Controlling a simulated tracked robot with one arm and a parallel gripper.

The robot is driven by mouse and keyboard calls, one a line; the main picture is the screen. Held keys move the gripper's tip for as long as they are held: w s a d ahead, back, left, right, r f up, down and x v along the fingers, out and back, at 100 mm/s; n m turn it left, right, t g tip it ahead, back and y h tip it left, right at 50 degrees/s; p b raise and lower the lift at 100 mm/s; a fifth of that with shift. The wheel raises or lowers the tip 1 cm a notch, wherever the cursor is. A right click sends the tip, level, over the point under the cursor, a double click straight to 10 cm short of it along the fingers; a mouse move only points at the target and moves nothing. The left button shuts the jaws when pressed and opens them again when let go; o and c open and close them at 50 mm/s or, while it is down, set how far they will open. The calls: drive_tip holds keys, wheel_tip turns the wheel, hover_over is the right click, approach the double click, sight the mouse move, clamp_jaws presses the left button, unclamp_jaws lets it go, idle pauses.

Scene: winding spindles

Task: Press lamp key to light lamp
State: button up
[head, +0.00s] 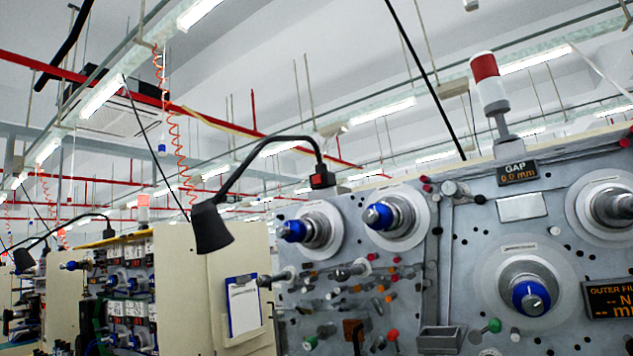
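A black gooseneck lamp (212,229) hangs its cone-shaped shade in front of a cream cabinet. Its thin black arm curves up and right to a small black block with a red face (321,178) on the top edge of the grey machine panel. This red part may be the lamp key; no label on it can be read. No glow shows at the shade, and its opening faces down, so the bulb is hidden. My gripper is not in view.
The grey winding panel (465,235) carries several blue-tipped spindles, knobs and pegs that stick out. A red and white signal light (488,82) stands on top. A clipboard (243,306) hangs on the cream cabinet (190,290). More machines stand at far left.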

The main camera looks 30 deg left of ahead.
clamp_jaws()
idle(1.5)
